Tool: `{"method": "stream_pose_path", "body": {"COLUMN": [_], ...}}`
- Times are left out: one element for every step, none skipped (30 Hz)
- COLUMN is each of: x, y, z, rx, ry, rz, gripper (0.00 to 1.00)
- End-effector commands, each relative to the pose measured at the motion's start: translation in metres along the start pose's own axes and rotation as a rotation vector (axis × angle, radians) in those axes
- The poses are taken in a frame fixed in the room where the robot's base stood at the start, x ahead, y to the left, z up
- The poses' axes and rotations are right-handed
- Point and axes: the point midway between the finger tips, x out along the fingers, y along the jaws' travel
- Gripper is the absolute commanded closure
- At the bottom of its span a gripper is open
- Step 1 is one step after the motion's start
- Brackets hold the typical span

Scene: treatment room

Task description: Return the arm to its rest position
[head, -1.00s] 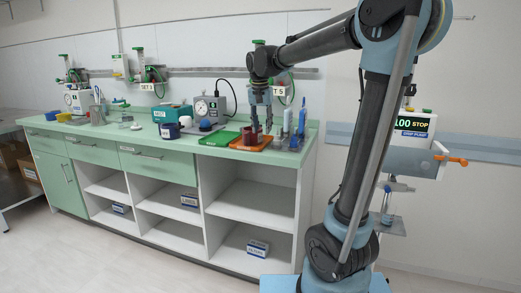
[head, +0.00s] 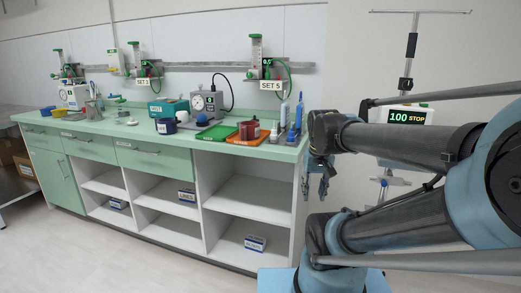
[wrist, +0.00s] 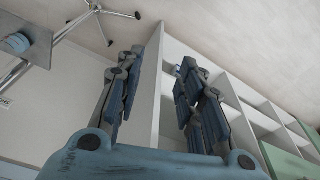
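My gripper (head: 319,184) hangs down just off the right end of the counter in the head view, with my arm folded back to the right. In the wrist view the two fingers of my gripper (wrist: 155,90) stand well apart, with nothing between them. The floor and the counter's white end panel show beyond the fingers.
The green counter (head: 88,127) is on the left, with open shelves below. An orange tray (head: 242,141) with a dark red cup, a green tray (head: 216,132) and blue bottles (head: 299,112) stand near its right end. A pump reading 100 STOP (head: 407,117) is behind my arm.

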Motion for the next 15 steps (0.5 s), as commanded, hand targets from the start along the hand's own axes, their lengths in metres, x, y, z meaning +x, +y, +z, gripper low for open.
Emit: {"method": "stream_pose_path", "body": {"x": [0.011, 0.017, 0.024, 0.029, 0.033, 0.038, 0.041, 0.044, 0.047, 0.049, 0.050, 0.051, 0.051, 0.051, 0.051], "y": [0.004, 0.006, 0.009, 0.010, 0.011, 0.013, 0.014, 0.014, 0.015, 0.015, 0.015, 0.016, 0.016, 0.016, 0.016], "z": [0.014, 0.021, 0.029, 0.034, 0.039, 0.044, 0.048, 0.051, 0.054, 0.055, 0.056, 0.057, 0.057, 0.057, 0.057], "rx": [-0.006, -0.013, -0.020, -0.027, -0.031, -0.038, -0.042, -0.045, -0.049, -0.052, -0.053, -0.054, -0.054, -0.054, -0.054], "ry": [0.002, 0.003, 0.005, 0.006, 0.007, 0.008, 0.009, 0.010, 0.010, 0.011, 0.011, 0.012, 0.012, 0.012, 0.012], "rz": [-0.001, -0.001, -0.002, -0.002, -0.002, -0.002, -0.003, -0.003, -0.003, -0.003, -0.003, -0.003, -0.003, -0.003, -0.003], "gripper": [0.65, 0.65, 0.65, 0.65, 0.65, 0.65, 0.65, 0.65, 0.65, 0.65, 0.65, 0.65, 0.65, 0.65, 0.65]}}
